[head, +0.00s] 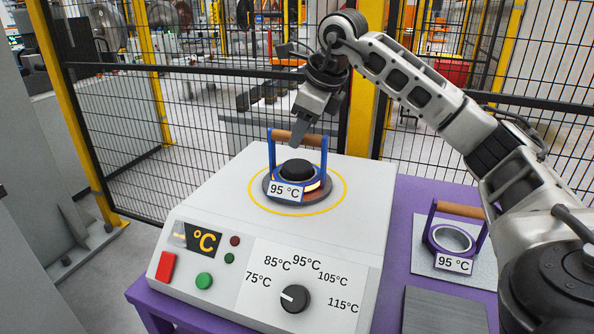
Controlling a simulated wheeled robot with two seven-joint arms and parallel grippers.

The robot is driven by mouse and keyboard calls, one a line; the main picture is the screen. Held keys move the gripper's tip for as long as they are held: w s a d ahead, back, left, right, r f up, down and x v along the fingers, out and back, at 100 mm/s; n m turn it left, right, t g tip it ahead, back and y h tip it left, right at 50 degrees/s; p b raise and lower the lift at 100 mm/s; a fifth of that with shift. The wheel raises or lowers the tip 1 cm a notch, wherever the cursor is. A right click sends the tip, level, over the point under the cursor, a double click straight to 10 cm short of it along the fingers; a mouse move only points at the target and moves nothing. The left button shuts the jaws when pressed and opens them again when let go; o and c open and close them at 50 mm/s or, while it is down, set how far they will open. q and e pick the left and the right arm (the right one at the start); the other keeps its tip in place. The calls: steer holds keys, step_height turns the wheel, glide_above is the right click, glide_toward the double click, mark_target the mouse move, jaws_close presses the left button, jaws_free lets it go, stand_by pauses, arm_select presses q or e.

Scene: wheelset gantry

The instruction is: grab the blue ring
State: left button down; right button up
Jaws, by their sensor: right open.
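The blue ring (315,195) has a tall blue frame with a brown wooden handle across its top. It sits around a black round core (295,173) on the heater box (222,215), inside a yellow circle. A "95 °C" label is on its front. My right gripper (299,137) is open, pointing down just above and behind the handle's right part. I cannot tell if it touches the handle. My left gripper is not in view.
A purple ring (433,238) with a wooden handle and a "95 °C" label stands on a grey plate (424,262) on the purple table (405,205) at right. A grey block (444,312) lies in front. The heater's front has a dial (295,298) and buttons. A mesh fence stands behind.

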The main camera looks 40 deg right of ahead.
steer(key=shift+x, duration=1.55)
steer(key=shift+s, duration=0.1)
jaws_close()
steer(key=shift+r, duration=0.1)
